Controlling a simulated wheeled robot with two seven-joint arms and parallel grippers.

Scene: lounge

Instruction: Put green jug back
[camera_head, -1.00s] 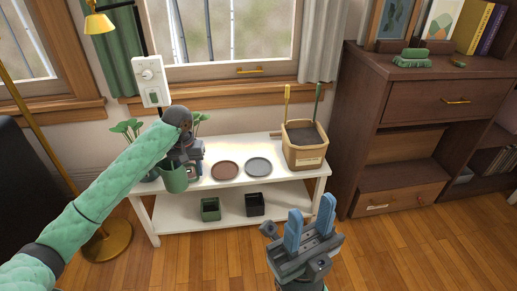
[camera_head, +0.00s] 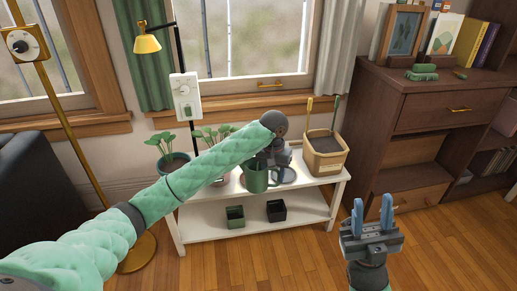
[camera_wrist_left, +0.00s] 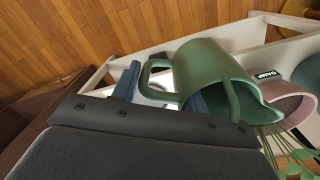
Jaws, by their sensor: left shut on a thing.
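My left gripper (camera_head: 272,163) is shut on the jug, reaching in from the left. In the left wrist view the jug (camera_wrist_left: 212,72) lies across the fingers with its handle to the left and its spout to the lower right. Whether its base touches the stand cannot be told. My right gripper (camera_head: 373,218) is open and empty, in front of the stand's right end.
On the white stand (camera_head: 317,182) are potted plants (camera_head: 172,152) at left and a tan planter (camera_head: 323,153) with upright tools at right. Two small pots (camera_head: 235,216) sit on its lower shelf.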

